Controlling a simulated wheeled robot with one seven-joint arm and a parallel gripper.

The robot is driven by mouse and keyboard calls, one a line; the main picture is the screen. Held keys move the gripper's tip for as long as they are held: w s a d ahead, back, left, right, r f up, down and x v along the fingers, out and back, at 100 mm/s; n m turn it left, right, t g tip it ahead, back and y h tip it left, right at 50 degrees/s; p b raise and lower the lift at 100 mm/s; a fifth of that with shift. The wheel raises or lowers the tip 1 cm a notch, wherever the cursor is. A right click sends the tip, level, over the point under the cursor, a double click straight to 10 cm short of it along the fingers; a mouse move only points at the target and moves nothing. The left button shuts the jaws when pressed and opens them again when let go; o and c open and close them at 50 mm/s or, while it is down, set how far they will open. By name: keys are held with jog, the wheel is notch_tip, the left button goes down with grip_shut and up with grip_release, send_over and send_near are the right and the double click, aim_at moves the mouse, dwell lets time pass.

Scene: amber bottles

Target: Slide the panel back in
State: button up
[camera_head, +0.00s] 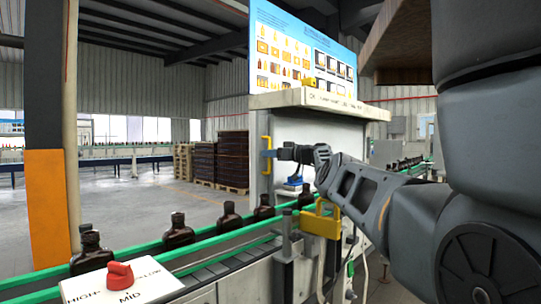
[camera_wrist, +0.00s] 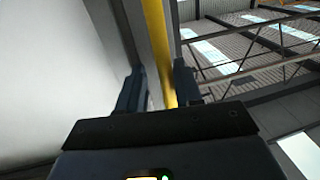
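A yellow upright handle (camera_head: 265,156) is on the left edge of the white machine housing in the head view. The pale panel (camera_wrist: 55,70) fills the left of the wrist view, with the yellow handle (camera_wrist: 157,45) running along its edge. My gripper (camera_head: 270,153) is at the handle, reaching in from the right. In the wrist view my gripper (camera_wrist: 160,75) has its fingers apart, with the handle between them, closer to the right finger. A small gap shows on the left side. Whether the fingertips touch the handle is hard to tell.
Dark bottles (camera_head: 178,232) stand along a green-railed conveyor (camera_head: 215,246) in front. A white box with a red knob (camera_head: 119,274) is at the lower left. A yellow bracket (camera_head: 321,222) sits under my forearm. An orange-and-grey post (camera_head: 47,205) stands left.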

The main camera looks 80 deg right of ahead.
aim_at(263, 140)
notch_tip(263, 140, up, 5)
jog(key=shift+s+f+p, duration=0.1)
jog(key=shift+p, duration=0.6)
jog(key=s+d+r+p, duration=0.1)
jog(key=s+r+p, duration=0.5)
jog(key=s+p, duration=0.4)
jog(key=shift+s+d+r+p, duration=0.15)
jog(key=shift+s+p, duration=0.2)
jog(key=shift+s, duration=0.25)
jog(key=shift+s, duration=0.1)
